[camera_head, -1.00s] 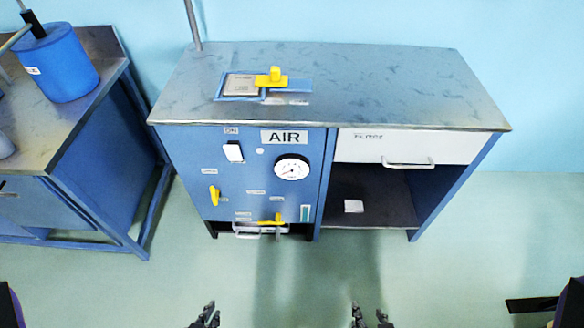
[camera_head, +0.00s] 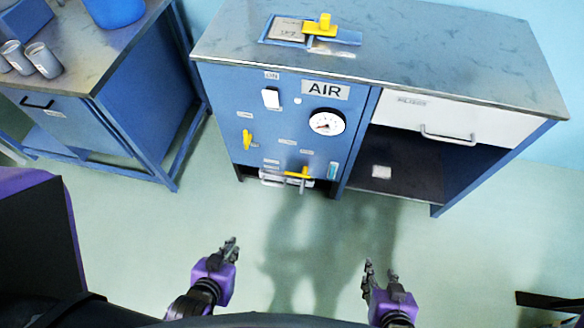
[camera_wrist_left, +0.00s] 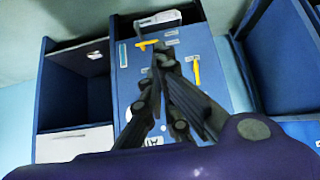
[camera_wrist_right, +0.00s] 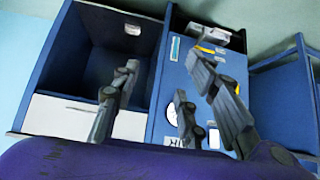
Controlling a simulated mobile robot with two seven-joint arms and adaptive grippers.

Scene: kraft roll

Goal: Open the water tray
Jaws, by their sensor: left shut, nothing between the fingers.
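The blue AIR cabinet (camera_head: 300,130) stands ahead of me. Low on its front is a pale tray with a handle (camera_head: 272,182), behind a yellow lever (camera_head: 298,174) that partly covers it. The tray looks shut; its label is too small to read. It also shows at the top of the left wrist view (camera_wrist_left: 158,18) and of the right wrist view (camera_wrist_right: 208,32). My left gripper (camera_head: 231,245) is shut and empty, in front of and below the tray. My right gripper (camera_head: 379,270) is open and empty, in front of the cabinet's right side. Neither touches anything.
A white drawer with a handle (camera_head: 435,118) sits at right above an open shelf holding a small white block (camera_head: 381,172). A yellow valve (camera_head: 247,139), gauge (camera_head: 327,122) and switch (camera_head: 271,98) are on the panel. Another bench (camera_head: 130,120) stands left. The floor between is clear.

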